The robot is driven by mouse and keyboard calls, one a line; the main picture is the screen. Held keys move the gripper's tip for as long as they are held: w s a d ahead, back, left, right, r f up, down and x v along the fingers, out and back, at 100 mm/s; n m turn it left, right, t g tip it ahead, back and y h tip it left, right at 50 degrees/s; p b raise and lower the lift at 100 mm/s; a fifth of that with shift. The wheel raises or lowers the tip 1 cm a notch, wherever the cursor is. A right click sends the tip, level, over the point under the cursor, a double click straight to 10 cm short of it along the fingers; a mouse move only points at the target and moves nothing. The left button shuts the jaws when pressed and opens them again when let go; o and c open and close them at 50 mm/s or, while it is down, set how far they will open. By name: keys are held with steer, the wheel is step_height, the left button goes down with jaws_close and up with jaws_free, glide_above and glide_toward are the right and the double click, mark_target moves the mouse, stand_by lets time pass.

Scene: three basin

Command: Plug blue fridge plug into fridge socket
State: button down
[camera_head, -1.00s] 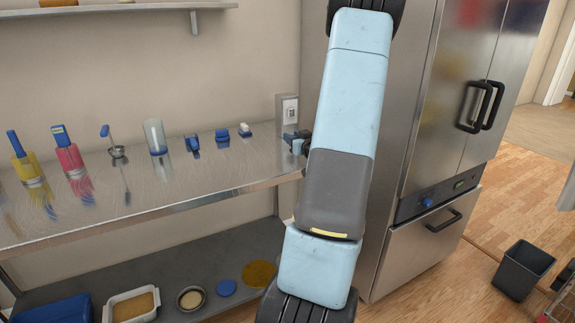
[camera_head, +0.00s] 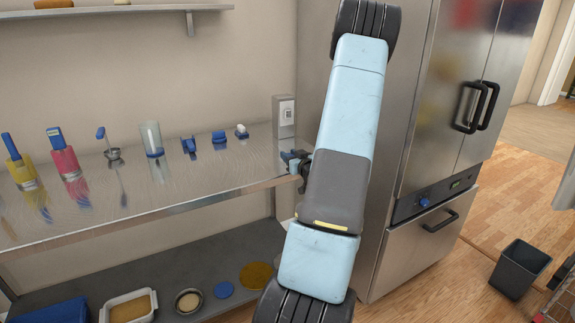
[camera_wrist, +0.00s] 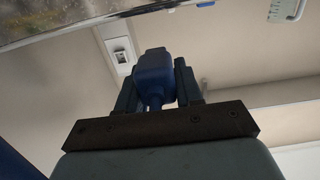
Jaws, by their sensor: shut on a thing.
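The blue fridge plug (camera_wrist: 153,70) is between the two fingers of my gripper (camera_wrist: 158,85) in the wrist view, with its cord end towards the gripper's base. My gripper is shut on it. In the head view my gripper (camera_head: 296,160) is at the right end of the steel table, partly hidden by my arm. A grey box with a pale face, which looks like the fridge socket (camera_head: 285,112), is on the wall above the table's back right corner. It also shows in the wrist view (camera_wrist: 120,56), left of the plug and apart from it.
The steel fridge (camera_head: 398,230) stands right of the table, behind my arm. The steel table (camera_head: 225,170) holds several bottles and small blue items towards its left and back. A lower shelf holds trays and lids. A dark bin (camera_head: 518,268) stands on the floor at right.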

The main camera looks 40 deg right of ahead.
steer(key=shift+f, duration=1.4)
steer(key=shift+f, duration=0.15)
steer(key=c, duration=0.7)
jaws_free()
steer(key=shift+c, duration=0.2)
steer(key=r+v, duration=0.1)
steer(key=v, duration=1.3)
steer(key=w+a+r+n+g, duration=0.2)
steer(key=w+a+r+g, duration=0.25)
steer(key=w+r, duration=0.2)
steer(key=a+r+g, duration=0.2)
steer(key=a+r, duration=0.5)
steer(key=a, duration=0.2)
steer(key=s+a+r+g+y, duration=0.2)
steer(key=s+a+r, duration=0.2)
steer(key=s+a, duration=0.5)
steer(key=s+a+r+g+y, duration=0.2)
steer(key=s+a+r, duration=0.3)
steer(key=s+a, duration=0.4)
steer(key=a, duration=0.6)
steer(key=shift+s+a+n+g, duration=0.15)
steer(key=shift+s+n+g, duration=0.05)
steer(key=shift+n+g, duration=0.15)
